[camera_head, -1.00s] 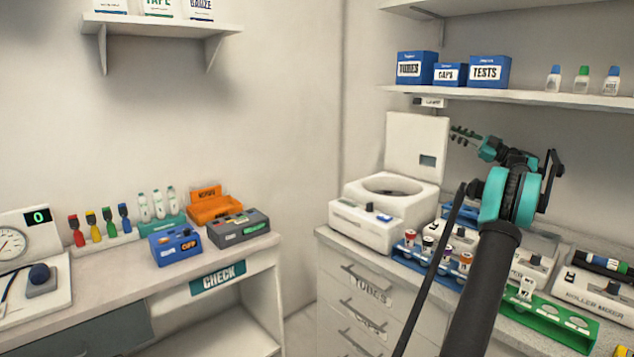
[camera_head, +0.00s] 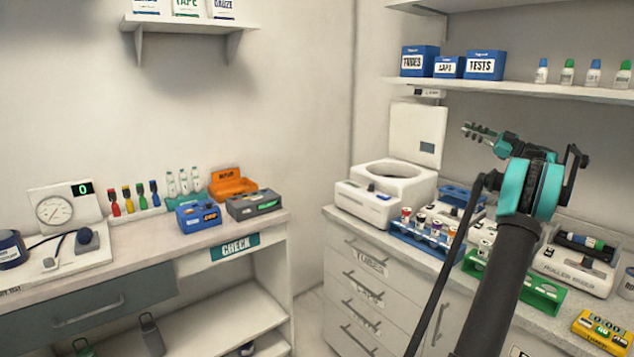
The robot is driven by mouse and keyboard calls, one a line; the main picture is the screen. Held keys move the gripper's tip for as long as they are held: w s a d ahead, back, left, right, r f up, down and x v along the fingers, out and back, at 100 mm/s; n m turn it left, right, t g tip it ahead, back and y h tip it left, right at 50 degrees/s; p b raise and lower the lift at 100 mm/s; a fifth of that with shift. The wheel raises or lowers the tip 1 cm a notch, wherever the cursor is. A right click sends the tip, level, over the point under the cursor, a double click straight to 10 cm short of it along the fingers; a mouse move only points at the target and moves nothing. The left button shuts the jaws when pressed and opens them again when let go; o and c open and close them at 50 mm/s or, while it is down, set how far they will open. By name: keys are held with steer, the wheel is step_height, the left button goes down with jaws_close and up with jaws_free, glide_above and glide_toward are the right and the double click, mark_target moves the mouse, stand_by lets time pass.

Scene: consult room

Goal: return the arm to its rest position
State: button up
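My gripper (camera_head: 478,131) is at the end of my raised, folded arm, at the right of the head view. It points left, in front of the wall behind the right counter, and appears to be above the counter. Its dark fingers look close together, but they are too small to tell whether they are open or shut. I see nothing clearly held in it. The teal and black joint of my arm stands right of it, and the dark arm link hides part of the right counter.
On the right counter stand an open-lidded centrifuge (camera_head: 366,207), a blue tube rack (camera_head: 424,241), a green rack (camera_head: 540,296), a roller mixer (camera_head: 572,262) and a yellow timer (camera_head: 602,328). A shelf (camera_head: 520,90) with boxes and bottles hangs above. The left desk (camera_head: 150,240) holds more equipment.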

steer(key=s+a+f+m+g+h, duration=0.1)
steer(key=a+f+m+g+h, duration=0.2)
steer(key=a, duration=0.7)
steer(key=s+a+f+m+g, duration=0.1)
steer(key=s+a+f+m, duration=0.1)
steer(key=a+f, duration=0.55)
steer(key=s+a+f+m+g+h, duration=0.2)
steer(key=s+a+f, duration=0.2)
steer(key=s+a, duration=0.3)
steer(key=s+a+f+m+g+h, duration=0.15)
steer(key=s+a+f, duration=0.25)
steer(key=a, duration=0.4)
steer(key=s+a+f+m+g+h, duration=0.1)
steer(key=s+a+f+m+h, duration=0.15)
steer(key=s+f, duration=0.45)
steer(key=s+a+f+m+g+h, duration=0.15)
steer(key=s+a+f, duration=0.25)
steer(key=s, duration=0.4)
steer(key=s+d+f+m+h, duration=0.1)
steer(key=s+f+m+h, duration=0.1)
steer(key=s+f, duration=0.4)
steer(key=s+d+f+m+t+h, duration=0.1)
steer(key=s+f+h, duration=0.3)
steer(key=s, duration=1)
step_height(320, 180, down, 2)
steer(key=shift+d+f+m, duration=0.25)
steer(key=shift+d+m, duration=0.2)
steer(key=shift+m, duration=0.3)
